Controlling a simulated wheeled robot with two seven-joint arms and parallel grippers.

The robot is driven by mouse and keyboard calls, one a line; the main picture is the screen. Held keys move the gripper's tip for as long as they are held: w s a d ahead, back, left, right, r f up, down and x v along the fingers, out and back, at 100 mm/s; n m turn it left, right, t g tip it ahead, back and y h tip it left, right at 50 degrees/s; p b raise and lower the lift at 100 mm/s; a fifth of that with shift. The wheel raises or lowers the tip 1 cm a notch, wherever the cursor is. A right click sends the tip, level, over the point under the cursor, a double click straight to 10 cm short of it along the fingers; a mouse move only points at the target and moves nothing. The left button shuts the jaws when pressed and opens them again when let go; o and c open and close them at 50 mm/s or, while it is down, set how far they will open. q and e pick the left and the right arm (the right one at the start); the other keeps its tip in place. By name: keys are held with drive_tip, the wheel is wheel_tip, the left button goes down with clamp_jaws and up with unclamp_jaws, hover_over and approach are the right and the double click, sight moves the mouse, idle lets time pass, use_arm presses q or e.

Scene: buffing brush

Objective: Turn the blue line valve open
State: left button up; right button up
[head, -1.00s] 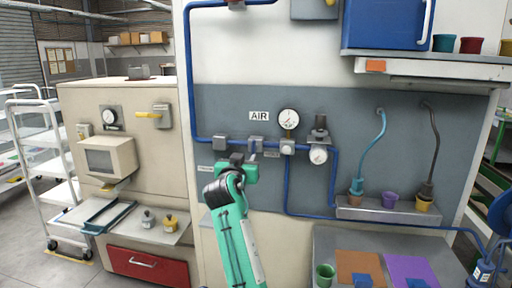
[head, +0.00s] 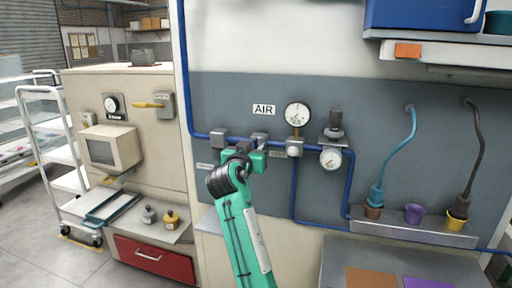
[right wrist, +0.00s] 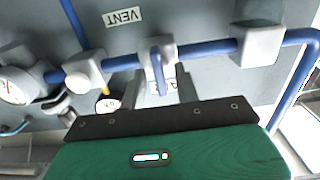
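The blue line (head: 230,135) runs down the left of the grey panel, then right beneath the AIR label. Its valve (head: 260,138) is a grey block on the horizontal run. In the right wrist view, which is upside down, the valve (right wrist: 160,45) shows with a blue-grey lever (right wrist: 158,75) lying across the pipe direction. My right gripper (head: 247,158) is at the valve, just in front of and below it, and partly covers the lever in the head view. My left gripper is not in view.
A pressure gauge (head: 298,114) and a regulator with a second gauge (head: 330,158) sit right of the valve. Grey pipe brackets flank it. A beige cabinet with a yellow-handled switch (head: 148,105) stands left. A ledge with cups (head: 413,229) is at lower right.

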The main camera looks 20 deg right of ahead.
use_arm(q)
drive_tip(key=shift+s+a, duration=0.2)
use_arm(e)
clamp_jaws()
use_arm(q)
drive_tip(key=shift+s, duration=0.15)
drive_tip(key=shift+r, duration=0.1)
use_arm(e)
drive_tip(key=shift+r+n+p, duration=0.15)
drive_tip(key=shift+n+p, duration=0.5)
drive_tip(key=shift+n, duration=0.35)
use_arm(q)
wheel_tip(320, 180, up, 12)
drive_tip(key=p, duration=1.1)
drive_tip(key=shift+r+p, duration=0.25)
drive_tip(key=shift+p, duration=0.1)
use_arm(e)
drive_tip(key=shift+w+a+f+n, duration=0.1)
drive_tip(key=shift+n, duration=2.55)
drive_tip(key=shift+s+a+f+n, duration=0.1)
drive_tip(key=shift+f+n, duration=0.05)
drive_tip(key=shift+n, duration=2.55)
drive_tip(key=shift+w+a+f+n, duration=0.1)
drive_tip(key=shift+n, duration=2.55)
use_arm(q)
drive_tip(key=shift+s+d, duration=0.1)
